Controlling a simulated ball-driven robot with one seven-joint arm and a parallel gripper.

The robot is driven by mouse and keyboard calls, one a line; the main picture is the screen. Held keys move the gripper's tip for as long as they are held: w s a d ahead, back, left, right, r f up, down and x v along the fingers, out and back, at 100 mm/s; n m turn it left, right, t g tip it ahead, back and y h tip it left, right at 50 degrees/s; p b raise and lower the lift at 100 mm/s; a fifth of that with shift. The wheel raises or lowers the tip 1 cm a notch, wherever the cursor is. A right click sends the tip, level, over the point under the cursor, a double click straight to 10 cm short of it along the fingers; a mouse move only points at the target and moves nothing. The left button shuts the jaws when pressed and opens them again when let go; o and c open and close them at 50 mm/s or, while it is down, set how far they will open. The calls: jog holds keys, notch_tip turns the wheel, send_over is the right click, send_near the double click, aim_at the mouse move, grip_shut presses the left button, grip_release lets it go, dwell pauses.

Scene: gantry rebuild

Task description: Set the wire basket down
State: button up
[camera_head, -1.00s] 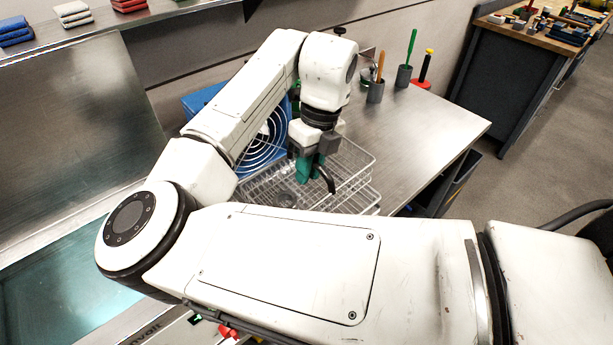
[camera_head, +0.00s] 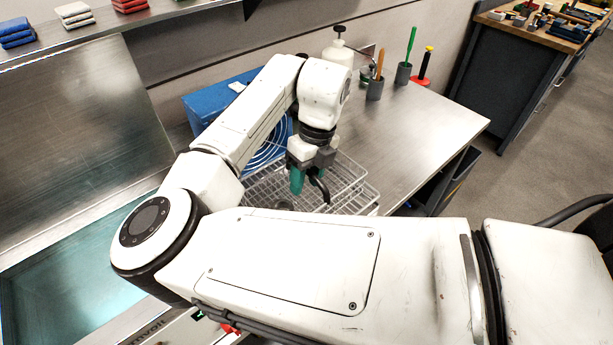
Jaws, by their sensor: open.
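The wire basket (camera_head: 348,172) is a silver wire grid at the near left part of the steel table, partly hidden by my arm. A second wire layer or lower rim (camera_head: 362,198) shows just beneath it; I cannot tell whether the two touch. My gripper (camera_head: 308,188), with green and black fingers, points down over the basket area. It is open. Whether a finger touches the wires cannot be made out.
The steel table (camera_head: 425,130) is clear to the right. A blue box with a round fan guard (camera_head: 205,103) stands behind my arm. A white bottle (camera_head: 338,53) and grey cups with tools (camera_head: 375,89) stand at the back. A sink basin (camera_head: 75,265) lies at left.

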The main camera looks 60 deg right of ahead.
jog(key=shift+r, duration=0.1)
jog(key=b+v, duration=0.1)
jog(key=v, duration=1.1)
jog(key=shift+a, duration=0.1)
dwell(0.3)
